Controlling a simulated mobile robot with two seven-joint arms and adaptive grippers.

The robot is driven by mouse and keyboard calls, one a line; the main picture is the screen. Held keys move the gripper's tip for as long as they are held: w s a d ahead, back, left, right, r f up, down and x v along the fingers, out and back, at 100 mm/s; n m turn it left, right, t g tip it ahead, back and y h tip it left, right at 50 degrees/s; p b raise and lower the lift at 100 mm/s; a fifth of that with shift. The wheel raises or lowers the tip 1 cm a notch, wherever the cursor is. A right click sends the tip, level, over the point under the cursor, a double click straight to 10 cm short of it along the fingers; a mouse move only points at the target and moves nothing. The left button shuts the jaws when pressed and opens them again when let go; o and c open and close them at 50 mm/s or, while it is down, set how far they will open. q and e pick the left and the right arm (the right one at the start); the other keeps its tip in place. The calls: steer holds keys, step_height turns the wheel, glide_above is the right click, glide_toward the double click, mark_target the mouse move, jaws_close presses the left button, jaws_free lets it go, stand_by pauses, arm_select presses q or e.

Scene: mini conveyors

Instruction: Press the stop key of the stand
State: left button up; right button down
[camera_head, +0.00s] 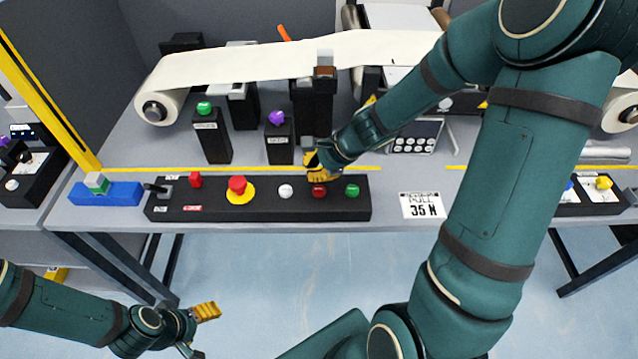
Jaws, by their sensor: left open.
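The black control panel (262,208) of the stand lies along the table's front edge. It carries a red mushroom button (238,185) on a yellow ring, a white key (286,191), a red key (319,191) and a green key (352,191). My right gripper (317,175) is just above and behind the red key, its yellow fingers pointing down. I cannot tell whether it touches the key, or whether its fingers are parted. My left gripper (203,333) is open and empty, low in front of the table at the lower left.
Black posts with a green button (204,107) and a purple button (277,118) stand behind the panel. A white belt (270,62) runs across the back. A blue block (106,194) sits left, a "35 N" label (422,205) right. Bare floor lies in front.

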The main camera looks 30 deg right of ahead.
step_height(320, 180, up, 3)
steer(key=shift+f+p, duration=0.2)
steer(key=shift+p, duration=0.7)
